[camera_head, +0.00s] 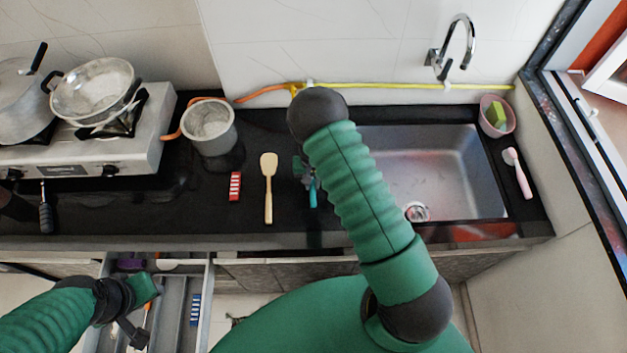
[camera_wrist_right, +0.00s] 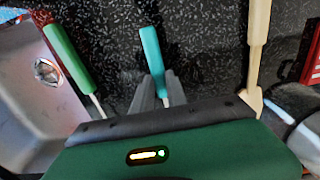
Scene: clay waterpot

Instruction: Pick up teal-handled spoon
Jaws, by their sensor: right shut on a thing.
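The teal-handled spoon (camera_head: 313,196) lies by the sink on the black counter, mostly hidden by my right arm in the head view. In the right wrist view its teal handle (camera_wrist_right: 152,50) runs up from between the grey fingers. My right gripper (camera_wrist_right: 160,92) is shut on it; in the head view the gripper (camera_head: 308,176) shows only in part, left of the arm. My left gripper (camera_head: 143,300) is low at the left, over an open drawer; its jaws are too unclear to read.
A cream wooden spatula (camera_head: 268,185) and a red-and-white item (camera_head: 235,186) lie to the left. A green-handled utensil (camera_wrist_right: 68,57) lies between spoon and sink (camera_head: 440,165). A metal pot (camera_head: 208,128) stands behind. The open drawer (camera_head: 180,300) is below the counter.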

